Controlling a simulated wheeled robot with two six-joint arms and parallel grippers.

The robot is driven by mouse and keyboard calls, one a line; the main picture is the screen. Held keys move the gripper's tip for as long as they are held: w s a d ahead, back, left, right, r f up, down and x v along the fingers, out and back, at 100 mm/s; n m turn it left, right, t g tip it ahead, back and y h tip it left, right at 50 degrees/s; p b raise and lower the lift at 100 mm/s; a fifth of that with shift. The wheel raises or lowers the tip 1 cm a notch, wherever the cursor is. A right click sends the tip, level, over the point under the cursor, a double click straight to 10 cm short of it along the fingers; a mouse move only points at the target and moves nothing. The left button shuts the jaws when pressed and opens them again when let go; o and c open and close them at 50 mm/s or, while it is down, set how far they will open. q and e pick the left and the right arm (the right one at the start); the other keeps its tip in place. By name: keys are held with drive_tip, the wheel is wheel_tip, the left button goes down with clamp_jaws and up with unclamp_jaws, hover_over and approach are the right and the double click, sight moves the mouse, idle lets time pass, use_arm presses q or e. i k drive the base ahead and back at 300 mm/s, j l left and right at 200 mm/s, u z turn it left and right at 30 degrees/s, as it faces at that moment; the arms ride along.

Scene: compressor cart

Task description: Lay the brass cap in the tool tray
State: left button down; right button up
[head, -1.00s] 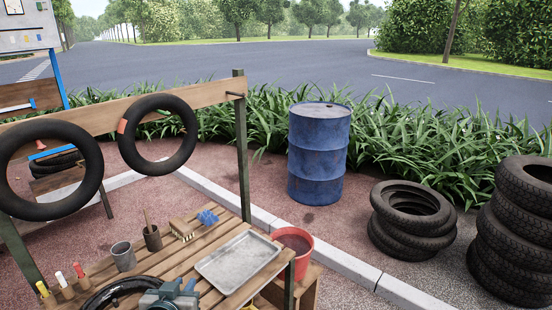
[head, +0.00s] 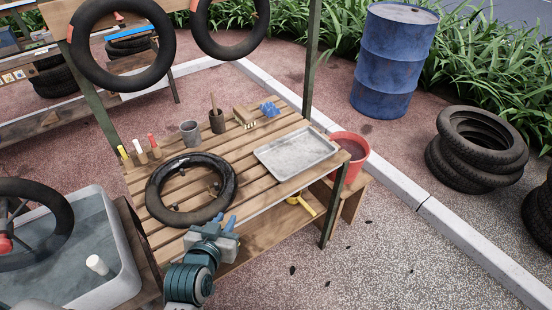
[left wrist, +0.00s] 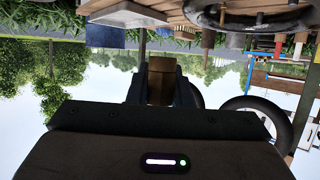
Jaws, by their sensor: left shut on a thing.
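The tool tray (head: 297,152), a shallow grey metal tray, lies on the right part of the slatted wooden bench. It also shows upside down in the left wrist view (left wrist: 126,14). My left gripper (head: 222,223), with blue fingers, is over the front edge of the bench, in front and left of the tray. In the left wrist view its dark fingers are shut on a tan-brown, blocky thing (left wrist: 162,82), which seems to be the brass cap. The head view hides this held thing. My right gripper is not in view.
A black inner tube (head: 158,205) lies on the bench left of the tray. Cups (head: 190,133), a brush (head: 243,116) and marker pens (head: 138,147) stand behind. A red bucket (head: 349,155) is just right of the tray. A water tub (head: 125,262) stands at the left.

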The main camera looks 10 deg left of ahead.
sight(306, 164)
drive_tip(key=i+l+u, duration=0.2)
drive_tip(key=u, duration=0.25)
drive_tip(key=i+l+u, duration=0.1)
drive_tip(key=l+u, duration=0.3)
drive_tip(key=i+l+u, duration=0.1)
drive_tip(key=l+u, duration=0.2)
drive_tip(key=u, duration=0.15)
drive_tip(key=l+u, duration=0.3)
drive_tip(key=l, duration=2.3)
